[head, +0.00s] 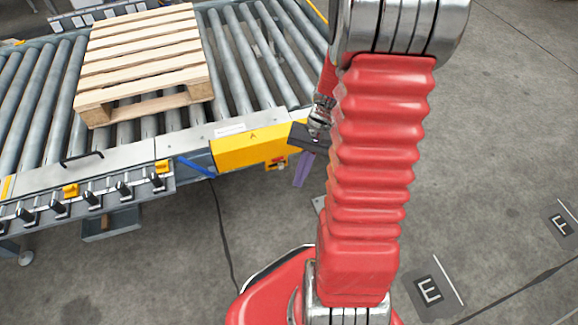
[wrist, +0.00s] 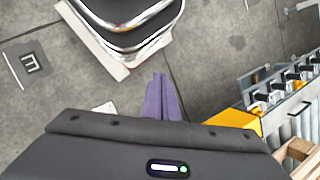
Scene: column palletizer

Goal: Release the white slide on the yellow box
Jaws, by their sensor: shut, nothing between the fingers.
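The yellow box (head: 250,146) is mounted on the front side of the roller conveyor, with a small dark mark on its face. Part of it shows at the right in the wrist view (wrist: 238,119). I cannot make out a white slide on it in either view. My gripper (head: 300,184) has purple fingers, shut together and empty. It points down just right of the box, apart from it, over the floor. The fingers also show in the wrist view (wrist: 160,80). My red arm hides what lies behind it in the head view.
A wooden pallet (head: 145,58) lies on the conveyor rollers (head: 235,75). A small red-and-yellow part (head: 277,163) sits under the yellow box. A blue part (head: 196,167) sticks out left of it. Open concrete floor with letter markers (head: 429,290) spreads to the right.

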